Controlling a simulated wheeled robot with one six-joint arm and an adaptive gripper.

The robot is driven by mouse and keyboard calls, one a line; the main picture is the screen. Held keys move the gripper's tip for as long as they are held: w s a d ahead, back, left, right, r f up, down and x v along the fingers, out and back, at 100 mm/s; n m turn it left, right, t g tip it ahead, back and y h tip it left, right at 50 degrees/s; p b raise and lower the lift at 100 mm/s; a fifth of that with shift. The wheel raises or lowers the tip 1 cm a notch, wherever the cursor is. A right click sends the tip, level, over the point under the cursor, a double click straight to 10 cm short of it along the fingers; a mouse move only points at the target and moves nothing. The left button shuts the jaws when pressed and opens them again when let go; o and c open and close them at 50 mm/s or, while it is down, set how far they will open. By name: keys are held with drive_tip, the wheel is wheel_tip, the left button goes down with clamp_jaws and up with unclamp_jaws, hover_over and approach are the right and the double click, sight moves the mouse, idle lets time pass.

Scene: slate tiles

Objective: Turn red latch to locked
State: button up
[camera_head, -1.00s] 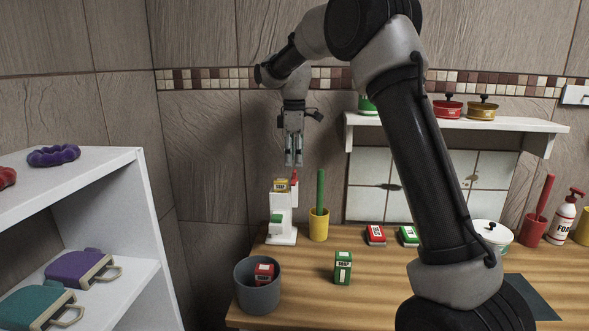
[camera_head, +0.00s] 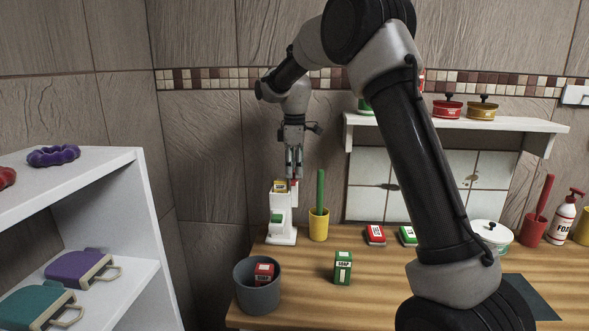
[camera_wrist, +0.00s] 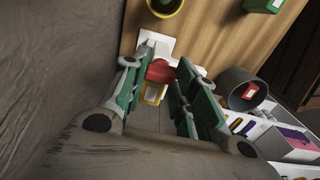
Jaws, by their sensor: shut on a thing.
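The red latch (camera_head: 295,182) sits at the top right of a white stand (camera_head: 284,236) at the back left of the counter. It is mostly hidden by my fingers in the head view. In the wrist view the red latch (camera_wrist: 160,72) lies between the two green-padded fingers. My gripper (camera_head: 294,174) points down over the stand and is shut on the latch. Its fingers also show in the wrist view (camera_wrist: 163,66). Whether the latch stands at locked cannot be read.
A yellow box (camera_head: 280,187) and a green piece (camera_head: 276,218) are on the stand. A yellow cup (camera_head: 319,229) with a green stick stands close on its right. A grey bin (camera_head: 257,296) and a green soap box (camera_head: 343,268) are in front. The wall is close behind.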

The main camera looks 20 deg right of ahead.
drive_tip(key=shift+m, duration=0.3)
drive_tip(key=m, duration=0.3)
drive_tip(key=shift+m, duration=0.3)
drive_tip(key=m, duration=0.4)
drive_tip(key=shift+m, duration=0.3)
drive_tip(key=m, duration=0.4)
drive_tip(key=shift+m, duration=0.3)
drive_tip(key=shift+r+m, duration=0.1)
drive_tip(key=shift+m, duration=2.1)
drive_tip(key=o, duration=1)
